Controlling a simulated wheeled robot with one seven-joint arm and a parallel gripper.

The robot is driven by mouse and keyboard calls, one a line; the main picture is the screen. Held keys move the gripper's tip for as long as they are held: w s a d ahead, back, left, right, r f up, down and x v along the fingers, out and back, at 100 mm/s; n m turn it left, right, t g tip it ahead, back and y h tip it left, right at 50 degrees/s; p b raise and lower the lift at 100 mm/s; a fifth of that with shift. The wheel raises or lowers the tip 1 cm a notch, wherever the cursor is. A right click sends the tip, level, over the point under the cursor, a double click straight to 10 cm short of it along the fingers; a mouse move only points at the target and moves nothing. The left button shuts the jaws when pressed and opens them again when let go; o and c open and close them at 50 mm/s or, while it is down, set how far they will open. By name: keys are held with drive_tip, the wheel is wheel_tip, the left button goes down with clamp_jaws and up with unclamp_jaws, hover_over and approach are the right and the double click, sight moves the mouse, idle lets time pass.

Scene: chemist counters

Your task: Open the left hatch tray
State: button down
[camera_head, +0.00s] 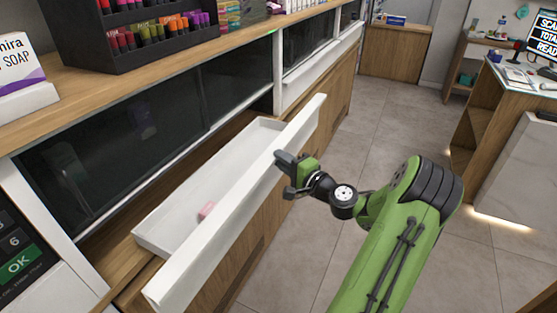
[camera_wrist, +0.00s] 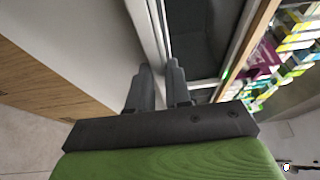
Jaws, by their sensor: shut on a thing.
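The white hatch tray (camera_head: 178,227) stands pulled out from the counter, with its interior showing below the dark glass. Its long white front panel (camera_head: 238,205) runs diagonally across the head view. A small pink item (camera_head: 207,210) lies in the tray. My gripper (camera_head: 285,164) is at the panel's upper edge, towards its far end, shut on it. In the wrist view, the fingers (camera_wrist: 160,85) stand on either side of the panel's white edge (camera_wrist: 155,35). The exact contact is partly hidden.
Dark glass panes (camera_head: 120,140) line the counter behind the tray. A black display rack (camera_head: 125,35) and a soap box (camera_head: 20,75) stand on the wooden top. A second hatch (camera_head: 322,57) lies farther along. Grey floor (camera_head: 375,140) is free to the right, before another counter (camera_head: 500,125).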

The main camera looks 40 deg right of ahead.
drive_tip(key=shift+s+d, duration=0.15)
drive_tip(key=shift+s, duration=0.4)
drive_tip(key=shift+f, duration=0.1)
drive_tip(key=c, duration=1.1)
unclamp_jaws()
drive_tip(key=shift+o, duration=0.2)
drive_tip(key=s, duration=1.5)
drive_tip(key=shift+s+a, duration=0.3)
drive_tip(key=shift+a, duration=0.1)
